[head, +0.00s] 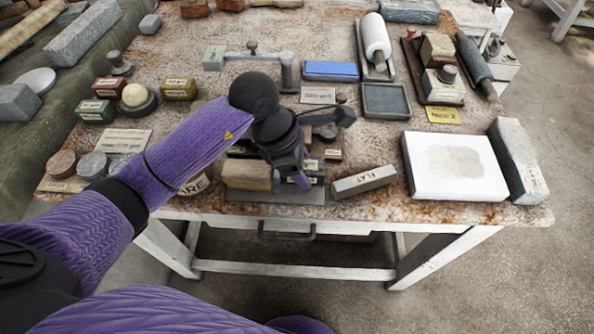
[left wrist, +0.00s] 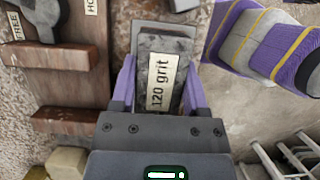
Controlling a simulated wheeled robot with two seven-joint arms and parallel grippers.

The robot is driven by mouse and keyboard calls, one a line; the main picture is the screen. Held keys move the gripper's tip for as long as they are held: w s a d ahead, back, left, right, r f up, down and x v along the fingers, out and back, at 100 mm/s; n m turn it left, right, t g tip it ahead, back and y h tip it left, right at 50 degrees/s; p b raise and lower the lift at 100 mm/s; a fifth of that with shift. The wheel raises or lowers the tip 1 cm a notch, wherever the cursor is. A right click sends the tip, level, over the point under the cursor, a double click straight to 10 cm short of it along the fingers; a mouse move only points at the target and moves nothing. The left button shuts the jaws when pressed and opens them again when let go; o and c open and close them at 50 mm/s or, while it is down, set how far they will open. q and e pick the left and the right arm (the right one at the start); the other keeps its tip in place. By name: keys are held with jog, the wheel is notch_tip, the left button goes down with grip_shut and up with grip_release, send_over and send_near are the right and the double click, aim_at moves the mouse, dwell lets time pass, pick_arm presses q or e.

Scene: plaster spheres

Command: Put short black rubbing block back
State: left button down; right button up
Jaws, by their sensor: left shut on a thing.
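My left gripper (head: 303,181) is low over the front middle of the table, its fingers pointing down. In the left wrist view, its two purple fingers (left wrist: 157,92) are shut on the sides of a dark, speckled block labelled "120 grit" (left wrist: 178,58). A grey flat surface (left wrist: 165,27) shows just beyond the block; whether they touch I cannot tell. In the head view the gripper and wrist mostly hide the held block. A brown rack (left wrist: 72,75) with labels, one reading "FREE", lies left of the block in the wrist view. My right gripper is out of view.
A wooden block (head: 247,174) sits left of the gripper, and a grey bar marked "FLAT" (head: 363,182) lies right of it. A white slab (head: 455,190) fills the right front. The table's front edge (head: 350,212) is close by.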

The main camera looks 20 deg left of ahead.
pick_arm(q)
notch_tip(320, 180, down, 2)
jog(key=shift+f+b, duration=0.1)
jog(key=shift+b, duration=0.2)
jog(key=shift+f, duration=0.2)
jog(key=shift+r, duration=0.1)
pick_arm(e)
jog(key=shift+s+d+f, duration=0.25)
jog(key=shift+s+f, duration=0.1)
pick_arm(q)
jog(key=shift+c, duration=0.4)
grip_release()
jog(key=shift+r, duration=0.1)
jog(key=p+v, duration=0.3)
jog(key=v, duration=0.9)
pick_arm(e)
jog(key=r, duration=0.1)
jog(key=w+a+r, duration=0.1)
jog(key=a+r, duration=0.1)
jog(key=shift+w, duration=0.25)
